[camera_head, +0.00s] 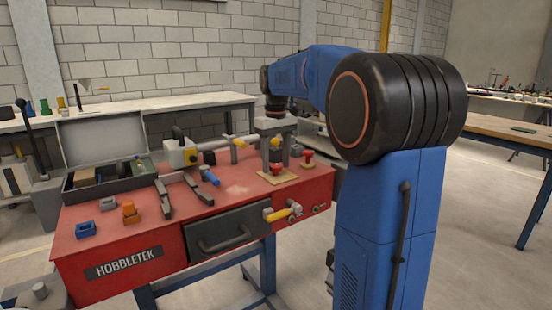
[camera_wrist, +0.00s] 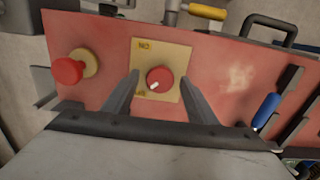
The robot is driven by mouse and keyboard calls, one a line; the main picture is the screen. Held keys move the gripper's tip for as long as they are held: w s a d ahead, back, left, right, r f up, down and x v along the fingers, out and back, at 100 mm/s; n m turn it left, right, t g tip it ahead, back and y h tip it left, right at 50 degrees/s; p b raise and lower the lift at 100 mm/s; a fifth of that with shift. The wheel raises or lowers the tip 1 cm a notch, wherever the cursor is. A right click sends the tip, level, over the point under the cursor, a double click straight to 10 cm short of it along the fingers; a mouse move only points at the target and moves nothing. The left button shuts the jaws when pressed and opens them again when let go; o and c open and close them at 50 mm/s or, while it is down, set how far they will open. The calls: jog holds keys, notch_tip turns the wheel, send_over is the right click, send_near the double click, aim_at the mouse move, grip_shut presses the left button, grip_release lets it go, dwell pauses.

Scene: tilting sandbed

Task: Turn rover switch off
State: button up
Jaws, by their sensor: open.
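The rover switch is a round red knob (camera_wrist: 160,79) with a white mark on a tan plate (camera_wrist: 172,55). In the wrist view the white mark is at the knob's lower left. The plate reads ON at its upper left; another small label at its lower left is too small to read. My gripper (camera_wrist: 158,80) is open, with one finger on each side of the knob and no clear contact. In the head view my gripper (camera_head: 274,160) points down over the tan plate (camera_head: 291,176). The fingers hide part of the plate's edges.
A red push button (camera_wrist: 67,71) is left of the switch in the wrist view. A blue-handled tool (camera_wrist: 266,110) lies to the right on the red workbench top (camera_head: 100,228). A yellow-handled valve (camera_head: 276,214) is on the bench front. An open grey case (camera_head: 100,142) stands at left.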

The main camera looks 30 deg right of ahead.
aim_at(276, 166)
notch_tip(276, 166, up, 17)
jog(key=shift+r, duration=0.15)
dwell(0.5)
dwell(0.4)
